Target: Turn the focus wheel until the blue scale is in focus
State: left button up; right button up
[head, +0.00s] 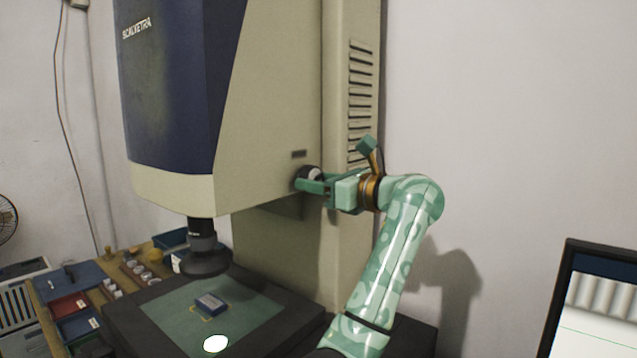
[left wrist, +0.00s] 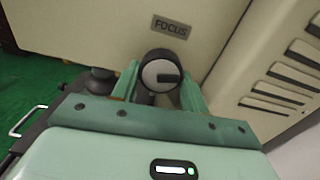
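The focus wheel (head: 310,172) is a dark knob with a pale face on the side of the tall measuring machine. In the left wrist view the wheel (left wrist: 160,72) sits between my left fingers, under a FOCUS label (left wrist: 171,26). My left gripper (head: 309,185) is at the wheel; in the left wrist view its fingers (left wrist: 160,85) flank the rim and appear closed on it. The blue scale (head: 210,303) lies on the green stage plate (head: 255,312) below the lens (head: 204,258). A monitor (head: 600,308), partly cut off, shows soft grey vertical bands. My right gripper is not in view.
Blue and red bins (head: 70,304) and small parts on a wooden board (head: 120,277) stand left of the stage. A bright round spot (head: 215,343) shows at the stage front. Bare wall lies right of the machine.

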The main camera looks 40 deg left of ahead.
pick_arm(q)
jog(key=c, duration=0.3)
jog(key=m+p, duration=0.2)
jog(key=p, duration=0.1)
jog(key=m+p, duration=0.1)
jog(key=p, duration=0.1)
jog(key=shift+s+r+m, duration=0.15)
jog(key=shift+r+m, duration=0.1)
jog(key=shift+m, duration=0.05)
jog(key=shift+f+m+p, duration=0.25)
jog(key=shift+m+p, duration=0.95)
jog(key=shift+p, duration=0.3)
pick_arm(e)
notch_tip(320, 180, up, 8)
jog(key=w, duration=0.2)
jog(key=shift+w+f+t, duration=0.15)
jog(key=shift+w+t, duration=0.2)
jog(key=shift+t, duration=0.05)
pick_arm(q)
jog(key=o, duration=1)
jog(key=shift+c, duration=0.2)
jog(key=shift+d, duration=0.1)
jog(key=w+d, duration=0.2)
jog(key=d, duration=1.4)
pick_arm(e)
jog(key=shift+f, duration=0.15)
